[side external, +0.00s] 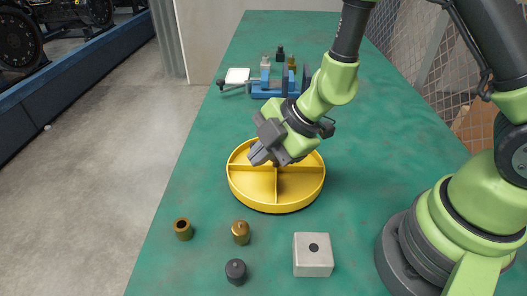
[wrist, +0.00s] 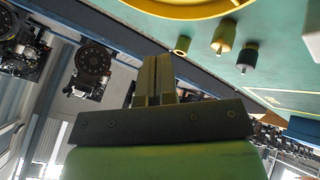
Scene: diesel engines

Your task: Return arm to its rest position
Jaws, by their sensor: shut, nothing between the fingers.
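My gripper (side external: 258,157) is over the left part of the yellow divided round tray (side external: 320,187) in the side external view, its fingers pointing down and to the left. The fingers are shut and hold nothing. In the wrist view the two gripper fingers (wrist: 155,78) lie side by side with no object between them. My arm is bent over the table, and the gripper hides part of the tray's far left. I cannot tell the exact height of the fingers above the tray.
A brass ring (side external: 183,229), a brass plug (side external: 241,232), a dark plug (side external: 236,271) and a white block with a hole (side external: 313,262) stand in front of the tray. The green table (side external: 200,150) is clear at left.

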